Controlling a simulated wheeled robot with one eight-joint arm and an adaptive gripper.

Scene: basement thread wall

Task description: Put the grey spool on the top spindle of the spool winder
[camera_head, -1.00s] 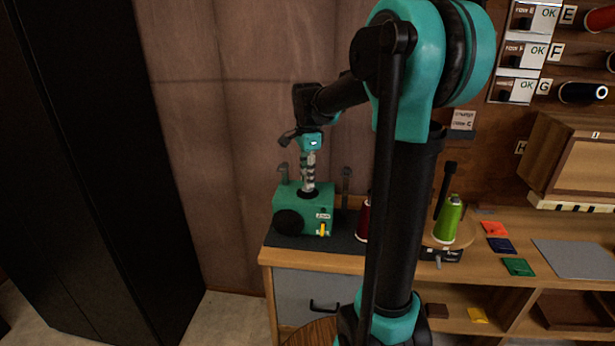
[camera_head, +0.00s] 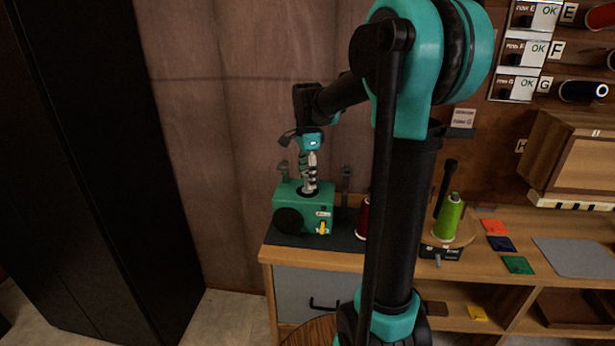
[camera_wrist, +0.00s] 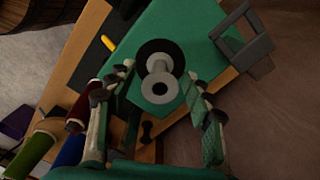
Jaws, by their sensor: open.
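The grey spool (camera_wrist: 147,95) stands on end over a black round disc (camera_wrist: 146,51) on top of the green spool winder (camera_head: 290,204). The wrist view looks down on its pale flange with a dark centre. It appears lined up with the top spindle, but the spindle itself is hidden, so I cannot tell how far down the spool sits. My gripper (camera_wrist: 162,77) is open, with one finger on each side of the spool and visible gaps between. In the head view my gripper (camera_head: 310,172) points down just above the winder's top.
A dark red spool (camera_head: 362,222) stands right of the winder, partly behind my arm. A green thread cone (camera_head: 449,218) stands farther right. Grey brackets (camera_head: 346,178) rise beside the winder. Coloured cards (camera_head: 518,265) and a grey mat (camera_head: 575,258) lie on the bench at right.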

